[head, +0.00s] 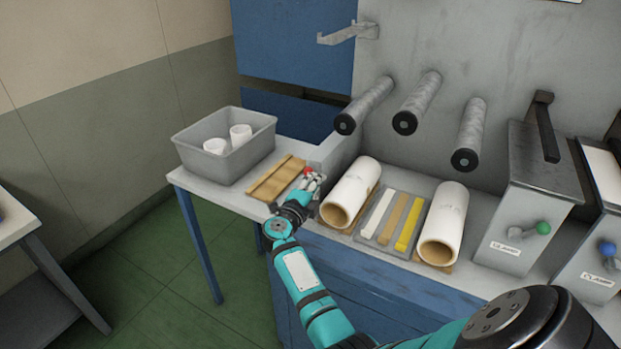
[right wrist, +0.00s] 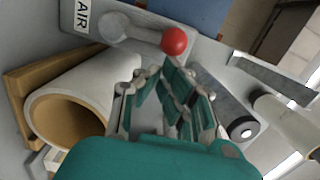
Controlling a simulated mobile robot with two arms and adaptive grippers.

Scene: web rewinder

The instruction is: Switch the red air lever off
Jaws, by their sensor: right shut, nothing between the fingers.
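The red air lever shows in the right wrist view as a red ball knob (right wrist: 174,41) on a grey arm (right wrist: 143,33). The arm runs from a round pivot beside an "AIR" label (right wrist: 82,14) on a grey box. In the head view the red knob (head: 308,170) is small and partly hidden by my gripper. My right gripper (head: 306,182) is at the lever, and its teal fingers (right wrist: 157,74) are shut and empty just short of the knob in the right wrist view. I cannot tell whether they touch it. My left gripper is out of view.
A white roll (head: 352,190) stands close to the right of my gripper; another roll (head: 445,215) is further right. A tray of coloured strips (head: 377,214) lies between them. A grey bin (head: 205,165) sits at left. Rollers (head: 418,100) stick out above the bench.

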